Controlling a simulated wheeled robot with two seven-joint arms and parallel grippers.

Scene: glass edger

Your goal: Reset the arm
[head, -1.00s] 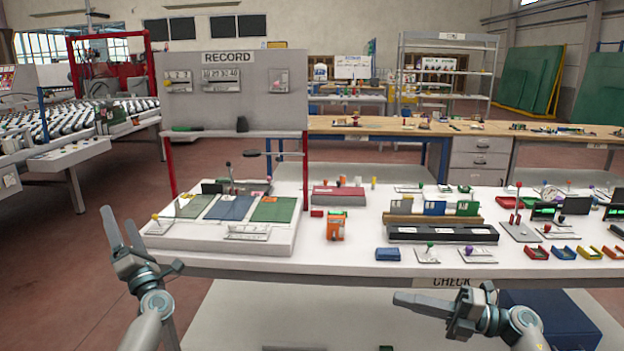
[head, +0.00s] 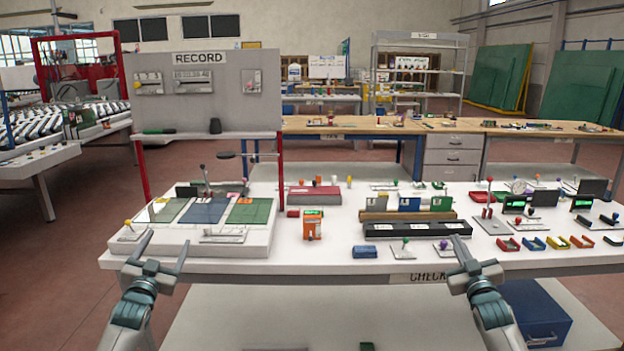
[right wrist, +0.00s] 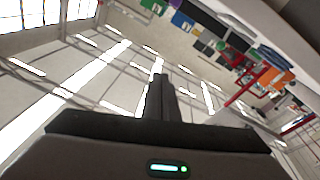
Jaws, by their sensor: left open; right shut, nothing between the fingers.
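My left gripper (head: 164,252) is at the lower left of the head view, in front of the table's left front corner. Its fingers are spread apart and empty. My right gripper (head: 457,243) is at the lower right, at the front edge of the table by the CHECK label. Its fingers are together, with nothing between them. In the right wrist view its closed fingers (right wrist: 159,98) point toward the upper part of the picture, with blurred surroundings behind.
The white table (head: 320,245) carries a RECORD board (head: 208,95), coloured mats, an orange device (head: 312,226), a black bar (head: 417,230) and small coloured trays. A blue box (head: 535,313) stands below the table at right. Red-brown floor (head: 70,260) is clear at left.

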